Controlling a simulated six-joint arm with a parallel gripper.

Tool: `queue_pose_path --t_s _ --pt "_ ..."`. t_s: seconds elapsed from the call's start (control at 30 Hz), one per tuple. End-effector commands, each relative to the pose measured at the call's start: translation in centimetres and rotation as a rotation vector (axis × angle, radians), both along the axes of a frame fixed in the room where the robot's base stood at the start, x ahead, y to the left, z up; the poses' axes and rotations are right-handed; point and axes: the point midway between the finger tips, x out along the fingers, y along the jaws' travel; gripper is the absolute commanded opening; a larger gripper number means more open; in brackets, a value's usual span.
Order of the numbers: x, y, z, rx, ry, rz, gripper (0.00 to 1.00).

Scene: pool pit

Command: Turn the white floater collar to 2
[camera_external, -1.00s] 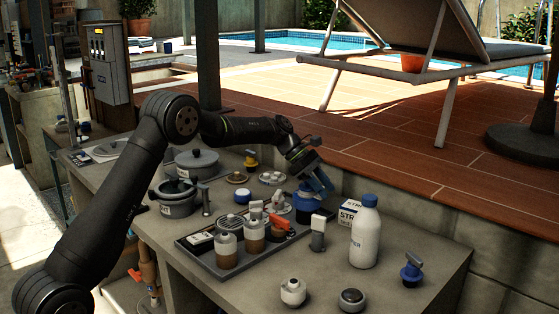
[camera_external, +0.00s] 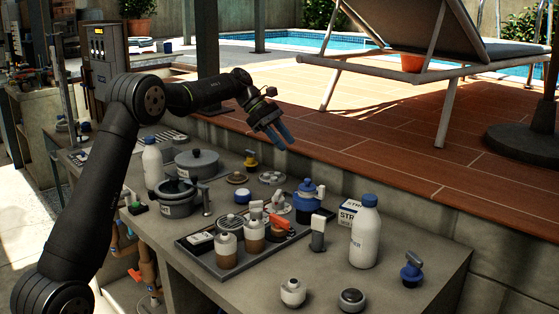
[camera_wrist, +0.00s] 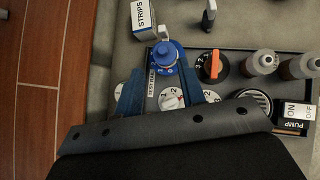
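The blue-topped floater (camera_external: 307,196) stands at the back edge of the dark tray, near the table's right rear; it also shows in the wrist view (camera_wrist: 165,57). A pale band around it is small, and I cannot read its setting.
The dark tray (camera_external: 222,272) also holds brown-filled bottles (camera_external: 227,250) and an orange-handled dial (camera_wrist: 213,66). A large white bottle (camera_external: 365,232) and a strips box (camera_external: 349,213) stand right of the floater. A grey pot (camera_external: 196,163) stands left. Space above the table is clear.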

Motion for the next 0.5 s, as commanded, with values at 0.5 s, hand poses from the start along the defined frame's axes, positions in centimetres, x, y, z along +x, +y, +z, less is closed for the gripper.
queue_pose_path --t_s 0.5 --pt "-2.3 2.4 1.4 -0.046 -0.361 -0.381 0.36"
